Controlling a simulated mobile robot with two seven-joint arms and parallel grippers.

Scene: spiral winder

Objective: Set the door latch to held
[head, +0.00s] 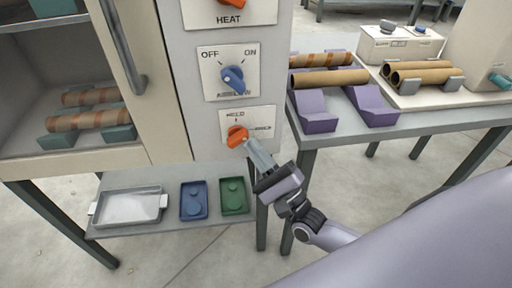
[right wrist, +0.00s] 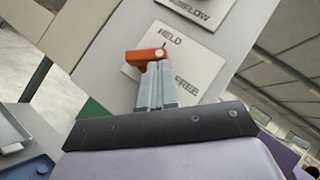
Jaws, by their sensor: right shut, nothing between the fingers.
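The door latch is an orange knob (head: 237,135) on a white plate low on the cabinet's grey front panel. The plate has HELD printed above the knob and a second label to its right, partly hidden by my gripper. In the right wrist view the orange knob (right wrist: 146,56) sits near the HELD word, with FREE readable beside the fingers. My right gripper (head: 249,144) is shut and empty. Its fingertips (right wrist: 155,66) are at the knob's lower right side in the head view, touching or very close; I cannot tell which. The knob's exact pointing is unclear. My left gripper is out of view.
A blue AIRFLOW knob (head: 233,78) and an orange HEAT knob are above the latch. The cabinet door handle (head: 123,47) is to the left. A table (head: 410,122) with purple cradles (head: 314,110) and brown tubes stands right. Trays lie on the low shelf (head: 165,229).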

